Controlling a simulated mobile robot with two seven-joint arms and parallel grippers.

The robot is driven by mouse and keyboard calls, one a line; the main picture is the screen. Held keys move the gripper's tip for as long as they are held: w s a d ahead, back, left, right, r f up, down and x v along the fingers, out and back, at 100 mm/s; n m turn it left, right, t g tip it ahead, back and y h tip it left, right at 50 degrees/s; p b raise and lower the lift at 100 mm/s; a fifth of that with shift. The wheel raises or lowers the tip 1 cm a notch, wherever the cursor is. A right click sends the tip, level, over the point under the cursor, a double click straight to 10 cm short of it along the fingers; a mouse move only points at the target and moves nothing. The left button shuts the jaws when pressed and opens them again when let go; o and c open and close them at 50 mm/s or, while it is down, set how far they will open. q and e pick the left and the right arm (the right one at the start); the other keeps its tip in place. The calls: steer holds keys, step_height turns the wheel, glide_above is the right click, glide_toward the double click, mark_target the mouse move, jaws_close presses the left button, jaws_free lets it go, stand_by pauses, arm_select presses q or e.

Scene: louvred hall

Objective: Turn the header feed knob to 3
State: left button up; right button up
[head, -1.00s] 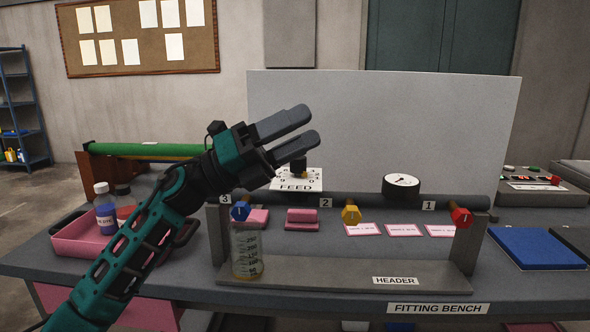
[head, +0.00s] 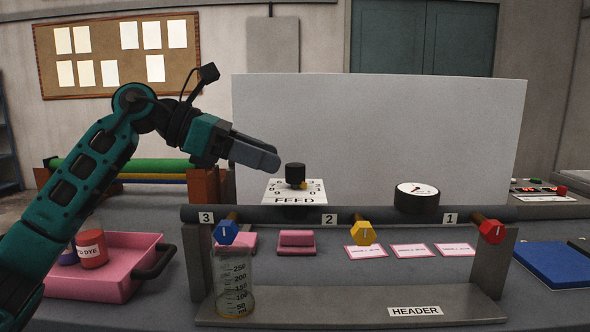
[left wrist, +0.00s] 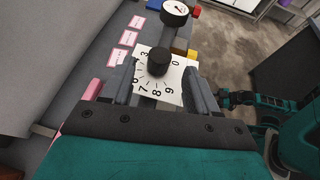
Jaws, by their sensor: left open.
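The feed knob (head: 295,174) is a black cylinder standing on a white numbered dial plate (head: 270,196) marked FEED, behind the pipe. A small yellow mark shows low on its front right; I cannot tell which number it points at. My left gripper (head: 266,157) is open and empty, just left of the knob and slightly higher in the head view. In the left wrist view, the knob (left wrist: 158,61) shows ahead between the two spread fingers, with dial digits around it. Contact is not visible. My right gripper is out of view.
The header pipe (head: 285,214) carries blue (head: 226,232), yellow (head: 363,233) and red (head: 491,231) valve knobs and a gauge (head: 417,197). A graduated jar (head: 234,288) stands below the blue one. A white panel (head: 380,130) rises behind. A pink tray (head: 120,280) sits left.

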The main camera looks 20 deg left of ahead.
mark_target(289, 165)
arm_select(q)
steer(key=x, duration=0.6)
steer(key=shift+c, duration=0.2)
steer(key=c, duration=0.9)
